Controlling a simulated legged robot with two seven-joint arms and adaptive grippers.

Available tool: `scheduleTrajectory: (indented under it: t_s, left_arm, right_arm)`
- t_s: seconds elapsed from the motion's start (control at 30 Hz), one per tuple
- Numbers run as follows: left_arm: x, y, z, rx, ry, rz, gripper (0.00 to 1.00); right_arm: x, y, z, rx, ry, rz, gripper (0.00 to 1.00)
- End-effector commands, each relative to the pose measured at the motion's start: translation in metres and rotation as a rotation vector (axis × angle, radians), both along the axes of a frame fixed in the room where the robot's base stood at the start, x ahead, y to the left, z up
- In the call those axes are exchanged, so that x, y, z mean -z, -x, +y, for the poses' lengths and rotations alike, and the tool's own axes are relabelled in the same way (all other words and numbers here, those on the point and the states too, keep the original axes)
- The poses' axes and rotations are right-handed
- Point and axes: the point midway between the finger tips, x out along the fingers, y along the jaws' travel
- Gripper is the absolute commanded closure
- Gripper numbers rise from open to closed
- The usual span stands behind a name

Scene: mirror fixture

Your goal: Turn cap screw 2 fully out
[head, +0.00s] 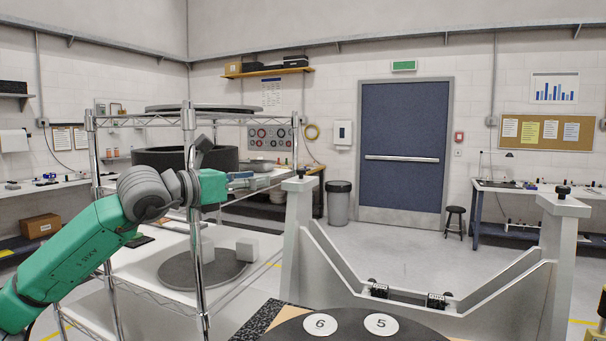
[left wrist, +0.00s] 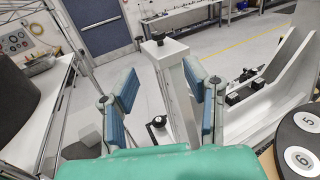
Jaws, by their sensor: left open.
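The grey mirror fixture has a left post (head: 297,240) and a right post (head: 555,260) joined by a sloping frame. A black-headed screw (head: 301,173) stands on top of the left post, and another (head: 563,191) on the right post. No label tells which is cap screw 2. My left gripper (head: 246,180) is open and empty, left of the left post's top and apart from it. In the left wrist view its blue-padded fingers (left wrist: 168,88) are spread, with the left post's screw (left wrist: 158,38) beyond them. A black knob (left wrist: 158,122) shows low between the fingers. My right gripper is not in view.
A wire shelf rack (head: 190,210) with a chrome upright stands close around my left arm. A dark round plate (head: 350,326) with white discs marked 5 and 6 lies in front. Black clamps (head: 378,289) sit on the fixture's low crossbar. Space above the crossbar is clear.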

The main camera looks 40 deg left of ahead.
Motion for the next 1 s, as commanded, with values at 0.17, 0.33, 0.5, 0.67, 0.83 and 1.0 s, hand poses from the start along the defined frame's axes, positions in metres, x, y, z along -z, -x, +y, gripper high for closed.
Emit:
scheduleTrajectory:
  t_s: [0.17, 0.33, 0.5, 0.67, 0.83, 1.0]
  left_arm:
    - [-0.001, -0.022, 0.002, -0.001, 0.000, 0.001, 0.59]
    - [0.001, -0.052, 0.002, -0.001, 0.001, 0.002, 0.59]
    - [0.003, -0.077, -0.001, -0.003, -0.002, 0.002, 0.59]
    - [0.005, -0.092, -0.005, -0.003, -0.003, 0.001, 0.59]
    - [0.004, -0.107, -0.010, -0.001, -0.008, 0.002, 0.59]
    - [0.006, -0.123, -0.008, -0.006, -0.004, 0.003, 0.59]
  right_arm:
    - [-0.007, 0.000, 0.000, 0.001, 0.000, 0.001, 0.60]
    - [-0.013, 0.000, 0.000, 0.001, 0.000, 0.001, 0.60]
    - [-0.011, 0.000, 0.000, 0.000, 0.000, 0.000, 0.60]
    - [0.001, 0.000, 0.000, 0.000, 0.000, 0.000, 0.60]
    - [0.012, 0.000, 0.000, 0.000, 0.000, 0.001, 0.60]
    - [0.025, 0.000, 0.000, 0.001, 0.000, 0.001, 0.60]
